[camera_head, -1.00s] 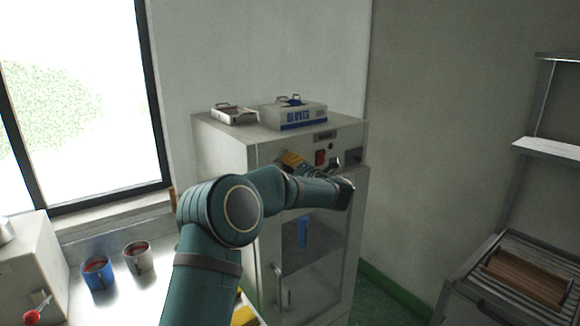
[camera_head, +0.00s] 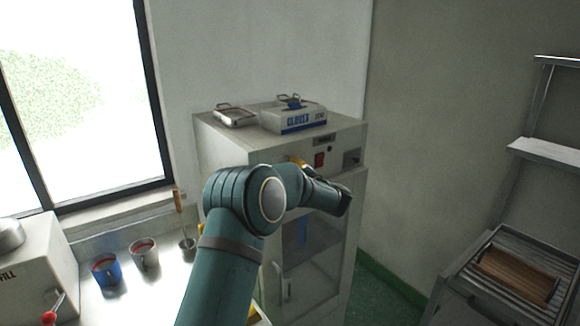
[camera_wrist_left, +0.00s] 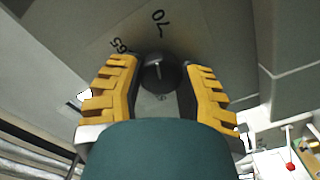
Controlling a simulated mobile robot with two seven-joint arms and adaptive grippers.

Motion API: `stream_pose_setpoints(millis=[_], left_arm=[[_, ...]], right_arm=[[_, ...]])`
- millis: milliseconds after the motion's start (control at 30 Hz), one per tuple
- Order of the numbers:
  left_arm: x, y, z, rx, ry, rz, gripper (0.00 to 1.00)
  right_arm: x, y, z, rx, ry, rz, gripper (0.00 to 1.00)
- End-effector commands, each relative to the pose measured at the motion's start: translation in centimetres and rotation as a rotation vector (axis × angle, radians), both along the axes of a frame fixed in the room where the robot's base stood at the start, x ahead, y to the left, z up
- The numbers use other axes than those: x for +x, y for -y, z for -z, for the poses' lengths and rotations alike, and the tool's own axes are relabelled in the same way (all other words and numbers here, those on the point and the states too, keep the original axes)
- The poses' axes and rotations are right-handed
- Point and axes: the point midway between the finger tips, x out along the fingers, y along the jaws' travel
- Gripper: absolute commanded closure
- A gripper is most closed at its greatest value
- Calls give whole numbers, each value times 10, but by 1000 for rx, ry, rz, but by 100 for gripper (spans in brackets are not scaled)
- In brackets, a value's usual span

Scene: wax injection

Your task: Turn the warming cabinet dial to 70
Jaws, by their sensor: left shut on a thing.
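The warming cabinet (camera_head: 228,150) stands against the wall in the head view, its control panel along the top front. In the left wrist view the dark round dial (camera_wrist_left: 158,75) sits between the yellow fingers of my left gripper (camera_wrist_left: 160,82), which is shut on it. A short pale pointer line on the dial points up, roughly toward the printed 70 (camera_wrist_left: 158,18). Another number, seemingly 65, lies to the left. In the head view my forearm hides the dial, and only a bit of yellow finger (camera_head: 299,162) shows. My right gripper is not in view.
A red switch (camera_head: 319,160) is on the panel close to my wrist. A rack is at right.

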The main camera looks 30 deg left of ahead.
Motion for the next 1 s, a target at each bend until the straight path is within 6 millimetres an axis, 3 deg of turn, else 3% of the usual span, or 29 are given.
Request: stream_pose_setpoints(millis=[300,867,900,967,1000], left_arm=[[0,-2,-2,52,-119,-4,98],[0,-2,-2,63,-144,-4,98],[0,-2,-2,63,-144,-4,53],[0,-2,-2,63,-144,-4,32],[0,-2,-2,63,-144,-4,30]], right_arm=[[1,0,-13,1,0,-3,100],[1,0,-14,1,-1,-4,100],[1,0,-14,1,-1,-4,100],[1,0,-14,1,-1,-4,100],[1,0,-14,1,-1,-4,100]])
